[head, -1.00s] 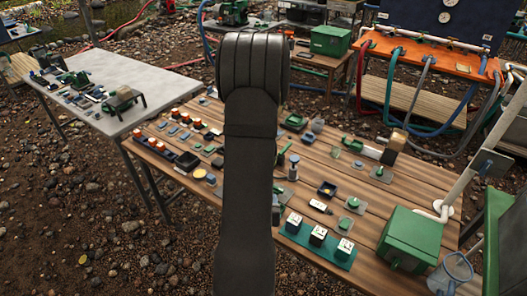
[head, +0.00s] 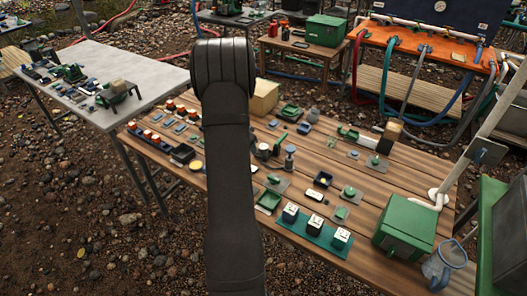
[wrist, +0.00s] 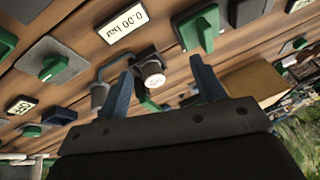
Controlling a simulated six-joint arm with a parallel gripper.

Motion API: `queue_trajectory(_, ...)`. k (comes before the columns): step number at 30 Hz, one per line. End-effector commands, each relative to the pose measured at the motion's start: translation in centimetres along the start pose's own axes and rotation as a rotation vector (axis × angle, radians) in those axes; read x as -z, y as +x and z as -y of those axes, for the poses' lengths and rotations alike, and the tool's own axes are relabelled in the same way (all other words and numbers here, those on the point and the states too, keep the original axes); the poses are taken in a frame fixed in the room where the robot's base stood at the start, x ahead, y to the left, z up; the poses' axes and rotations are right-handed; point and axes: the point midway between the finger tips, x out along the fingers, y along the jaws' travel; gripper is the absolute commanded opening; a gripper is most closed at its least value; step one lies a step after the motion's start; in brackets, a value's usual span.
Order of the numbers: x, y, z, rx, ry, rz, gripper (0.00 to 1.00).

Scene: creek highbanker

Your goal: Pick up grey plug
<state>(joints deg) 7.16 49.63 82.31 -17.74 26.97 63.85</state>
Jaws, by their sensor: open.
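Contact with the fingers is not visible. A second grey cylinder (wrist: 99,94) with a thin bent rod is left of the left finger. In the head view my arm hides the gripper. A grey post with a round top (head: 290,157) stands on the wooden table (head: 375,200).
Green switches on plates (wrist: 56,68) and a labelled display (wrist: 122,24) crowd the table around the fingers. A tan block (wrist: 252,84) is at right. In the head view, a green box (head: 404,226) and a jug (head: 444,260) stand at the table's right end.

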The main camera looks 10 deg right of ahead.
Motion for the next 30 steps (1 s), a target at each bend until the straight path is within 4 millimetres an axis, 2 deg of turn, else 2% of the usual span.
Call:
queue_trajectory(1,1.0,-0.6,1.0,-0.040,0.039,-0.002,0.63)
queue_trajectory(7,4.2,-3.8,3.3,-0.224,0.234,-0.029,0.63)
queue_trajectory(12,5.7,-6.3,4.2,-0.328,0.356,-0.065,0.63)
queue_trajectory(16,6.1,-7.0,4.3,-0.361,0.396,-0.078,0.63)
queue_trajectory(20,6.1,-5.8,3.7,-0.371,0.403,-0.079,0.63)
queue_trajectory(30,6.1,1.1,1.0,-0.369,0.402,-0.078,0.63)
